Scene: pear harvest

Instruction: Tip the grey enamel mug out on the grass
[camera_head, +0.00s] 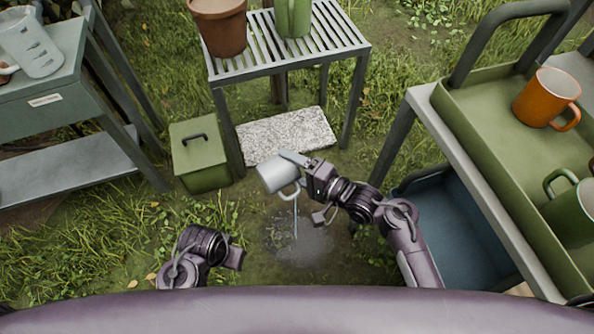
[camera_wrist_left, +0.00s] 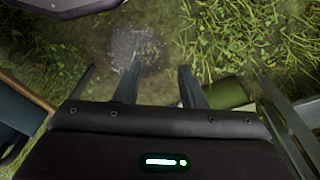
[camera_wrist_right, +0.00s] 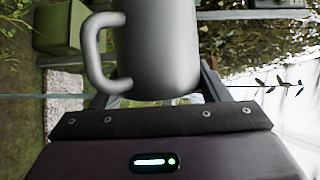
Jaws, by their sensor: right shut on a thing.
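The grey enamel mug (camera_head: 272,176) is held tilted above the ground in the middle of the head view. My right gripper (camera_head: 295,163) is shut on it. In the right wrist view the mug (camera_wrist_right: 160,50) fills the top middle, with its handle on the left; its inside is hidden. A thin pale stream (camera_head: 295,220) runs down below the mug. A wet, greyish patch (camera_head: 305,245) shows on the grass beneath; it also shows in the left wrist view (camera_wrist_left: 135,48). My left gripper (camera_head: 236,258) is low at the left, its fingers (camera_wrist_left: 160,88) apart and empty.
A slatted table (camera_head: 345,45) with a terracotta pot (camera_head: 218,28) and green mug (camera_head: 292,18) stands behind. A green lidded box (camera_head: 200,160) and stone slab (camera_head: 285,135) lie near. A cart's green tray (camera_head: 480,110) holds orange (camera_head: 545,97) and green (camera_head: 575,215) mugs.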

